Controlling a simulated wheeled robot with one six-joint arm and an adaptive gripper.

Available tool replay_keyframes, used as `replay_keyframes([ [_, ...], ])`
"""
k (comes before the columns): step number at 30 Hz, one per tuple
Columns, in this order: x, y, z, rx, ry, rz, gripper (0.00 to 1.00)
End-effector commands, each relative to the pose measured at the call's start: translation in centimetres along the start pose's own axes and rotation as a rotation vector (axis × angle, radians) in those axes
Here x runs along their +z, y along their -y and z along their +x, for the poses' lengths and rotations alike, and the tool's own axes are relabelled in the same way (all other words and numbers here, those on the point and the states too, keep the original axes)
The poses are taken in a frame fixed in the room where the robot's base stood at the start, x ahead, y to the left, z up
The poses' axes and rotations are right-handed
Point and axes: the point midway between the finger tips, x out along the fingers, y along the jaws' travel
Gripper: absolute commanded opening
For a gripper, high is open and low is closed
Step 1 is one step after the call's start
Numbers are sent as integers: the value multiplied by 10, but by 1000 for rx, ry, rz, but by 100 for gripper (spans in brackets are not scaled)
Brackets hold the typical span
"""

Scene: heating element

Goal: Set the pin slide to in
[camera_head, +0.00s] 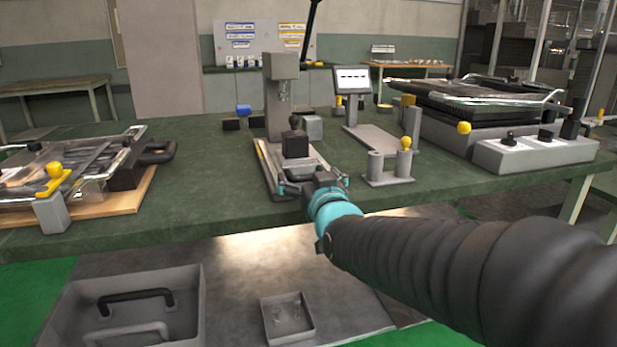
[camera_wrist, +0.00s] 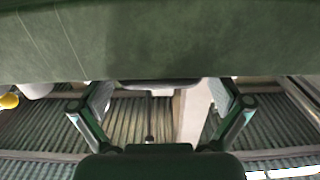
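A press-like station (camera_head: 281,95) with a grey upright column stands on the green workbench. On its long pale base (camera_head: 268,160) sits a dark block with a black knob (camera_head: 295,143), which looks like the pin slide. I cannot tell from here whether the slide is in or out. My gripper (camera_head: 313,184) is at the front end of this base, near the bench's front edge, with its fingers spread. In the wrist view my gripper (camera_wrist: 163,98) shows two fingers wide apart, with a grey edge (camera_wrist: 158,86) beyond them. Contact with the slide cannot be made out.
A small grey stand with a yellow knob (camera_head: 405,143) is close to the right of my gripper. A clear-topped fixture (camera_head: 75,170) lies at left. A control box (camera_head: 530,150) is at right. Below are a grey bin (camera_head: 190,310) and small tray (camera_head: 268,325).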

Motion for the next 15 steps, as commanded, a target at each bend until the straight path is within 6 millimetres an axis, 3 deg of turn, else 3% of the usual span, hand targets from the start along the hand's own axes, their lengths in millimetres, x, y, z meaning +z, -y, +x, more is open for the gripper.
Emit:
replay_keyframes([
  [1,0,0,0,0,0,0,90],
  [9,0,0,0,0,1,0,26],
  [15,2,0,10,0,2,0,25],
])
